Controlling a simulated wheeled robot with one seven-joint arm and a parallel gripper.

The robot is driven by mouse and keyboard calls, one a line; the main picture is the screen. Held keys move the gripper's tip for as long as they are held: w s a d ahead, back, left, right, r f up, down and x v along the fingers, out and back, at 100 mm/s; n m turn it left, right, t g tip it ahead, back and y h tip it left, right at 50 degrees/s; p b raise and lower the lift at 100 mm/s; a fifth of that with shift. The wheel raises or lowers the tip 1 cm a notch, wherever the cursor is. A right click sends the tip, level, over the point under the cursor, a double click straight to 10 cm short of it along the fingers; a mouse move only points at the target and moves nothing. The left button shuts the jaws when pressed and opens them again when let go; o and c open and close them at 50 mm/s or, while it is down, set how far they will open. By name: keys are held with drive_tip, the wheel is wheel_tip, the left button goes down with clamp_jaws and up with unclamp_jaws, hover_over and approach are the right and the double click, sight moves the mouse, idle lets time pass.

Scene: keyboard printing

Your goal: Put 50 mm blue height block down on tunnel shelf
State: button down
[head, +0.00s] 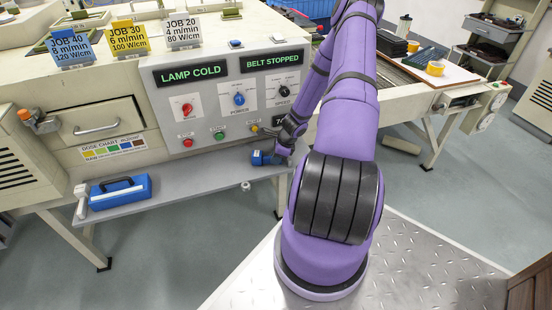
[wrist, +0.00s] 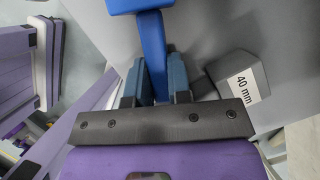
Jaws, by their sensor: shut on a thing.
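The blue height block (head: 258,158) shows in the head view at the right part of the grey shelf (head: 190,182) below the control panel. In the wrist view the blue block (wrist: 153,45) has a wide head and a narrow stem. My gripper (wrist: 154,82) is shut on the stem, with a finger on each side. In the head view my gripper (head: 279,157) is small and partly hidden by my wrist. The grey shelf surface (wrist: 215,30) lies behind the block in the wrist view. I cannot tell whether the block touches it.
A grey block marked 40 mm (wrist: 238,84) is close beside my gripper in the wrist view. The control panel (head: 232,100) rises above the shelf. The shelf's middle looks clear.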

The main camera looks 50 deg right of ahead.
drive_tip(key=shift+f, duration=0.15)
drive_tip(key=c, duration=1.3)
unclamp_jaws()
drive_tip(key=shift+c, duration=0.2)
